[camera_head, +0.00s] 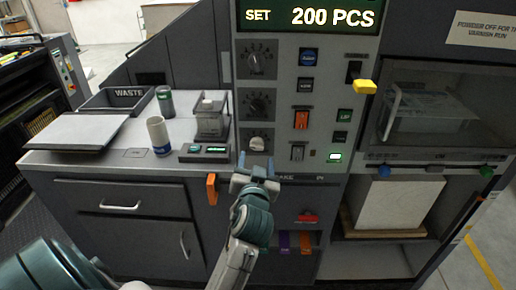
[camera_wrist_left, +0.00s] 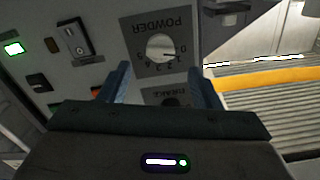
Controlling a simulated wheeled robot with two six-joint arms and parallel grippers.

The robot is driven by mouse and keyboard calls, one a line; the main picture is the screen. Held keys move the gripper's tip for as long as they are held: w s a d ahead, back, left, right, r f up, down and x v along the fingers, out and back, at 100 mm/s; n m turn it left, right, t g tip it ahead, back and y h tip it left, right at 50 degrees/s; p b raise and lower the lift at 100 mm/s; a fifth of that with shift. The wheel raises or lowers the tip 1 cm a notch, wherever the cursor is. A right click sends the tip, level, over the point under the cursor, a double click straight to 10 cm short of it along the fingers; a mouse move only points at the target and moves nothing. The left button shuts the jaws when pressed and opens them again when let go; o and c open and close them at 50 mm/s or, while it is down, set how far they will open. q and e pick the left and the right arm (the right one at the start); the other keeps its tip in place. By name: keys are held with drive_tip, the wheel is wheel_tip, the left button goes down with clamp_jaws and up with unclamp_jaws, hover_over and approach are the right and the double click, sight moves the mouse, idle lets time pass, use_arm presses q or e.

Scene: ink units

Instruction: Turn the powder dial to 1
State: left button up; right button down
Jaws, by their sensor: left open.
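The powder dial (camera_head: 257,143) is the lowest of the three dials on the grey panel, a pale round knob on a dark plate. In the left wrist view the dial (camera_wrist_left: 160,47) appears upside down, under the word POWDER, with numbers around its edge. I cannot tell which number it points to. My left gripper (camera_head: 256,165) is open and empty, just below and in front of the dial. In the left wrist view its two fingers (camera_wrist_left: 161,76) stand apart, with the dial beyond and between their tips. My right gripper is not in view.
An orange handle (camera_head: 212,189) hangs left of my gripper. A white cup (camera_head: 158,136) stands on the left counter.

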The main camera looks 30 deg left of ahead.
sight(257, 148)
use_arm(q)
drive_tip(key=p+x, duration=0.1)
drive_tip(key=x, duration=0.3)
drive_tip(key=shift+w+a+r, duration=0.1)
drive_tip(key=shift+w+a, duration=0.3)
drive_tip(key=shift+w, duration=0.25)
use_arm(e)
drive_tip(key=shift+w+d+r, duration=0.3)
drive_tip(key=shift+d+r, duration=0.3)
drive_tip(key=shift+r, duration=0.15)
use_arm(q)
drive_tip(key=c, duration=0.9)
drive_tip(key=shift+c, duration=0.4)
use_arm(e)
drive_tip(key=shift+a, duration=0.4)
